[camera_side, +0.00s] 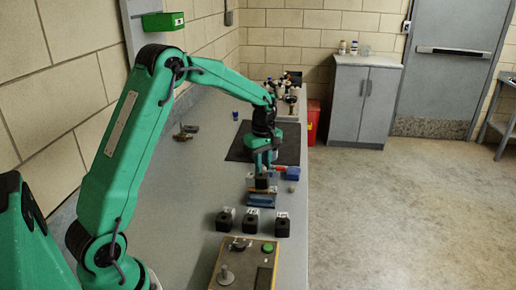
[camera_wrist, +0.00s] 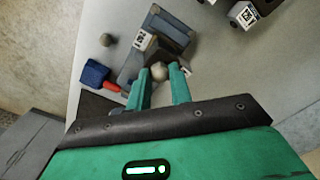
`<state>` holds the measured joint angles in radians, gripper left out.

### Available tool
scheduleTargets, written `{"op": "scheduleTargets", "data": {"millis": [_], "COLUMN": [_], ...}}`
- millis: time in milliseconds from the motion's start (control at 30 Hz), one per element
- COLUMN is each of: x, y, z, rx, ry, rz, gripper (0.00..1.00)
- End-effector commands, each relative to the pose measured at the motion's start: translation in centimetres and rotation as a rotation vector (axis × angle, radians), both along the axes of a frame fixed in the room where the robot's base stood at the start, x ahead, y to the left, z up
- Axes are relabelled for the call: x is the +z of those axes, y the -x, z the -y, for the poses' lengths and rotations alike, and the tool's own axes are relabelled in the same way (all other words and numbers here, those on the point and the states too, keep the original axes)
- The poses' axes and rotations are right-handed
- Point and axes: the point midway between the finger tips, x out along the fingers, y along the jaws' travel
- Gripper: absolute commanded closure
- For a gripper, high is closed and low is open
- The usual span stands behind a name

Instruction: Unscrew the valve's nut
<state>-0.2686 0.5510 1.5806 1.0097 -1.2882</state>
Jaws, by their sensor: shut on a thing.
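My gripper (camera_wrist: 160,80) points down over the bench and also shows in the side view (camera_side: 263,170). Its green fingers are shut on a pale rounded piece (camera_wrist: 160,71), which looks like the valve's nut. The valve body cannot be clearly told apart there. The fingers hide part of the block and the nut's far side.
A blue-grey tray (camera_side: 261,200) and three labelled black blocks (camera_side: 251,221) stand nearer the control box (camera_side: 243,265). A dark mat (camera_side: 285,148) lies beyond. The bench's right edge is close.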

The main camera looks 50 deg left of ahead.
Motion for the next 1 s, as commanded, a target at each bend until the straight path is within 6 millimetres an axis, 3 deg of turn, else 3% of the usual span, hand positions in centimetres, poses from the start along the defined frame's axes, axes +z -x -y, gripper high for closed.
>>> {"op": "scheduleTargets", "data": {"millis": [1000], "x": [3.1], "y": [0.0], "z": [0.0], "rx": [0.0], "ry": [0.0], "rz": [0.001], "gripper": [0.94]}}
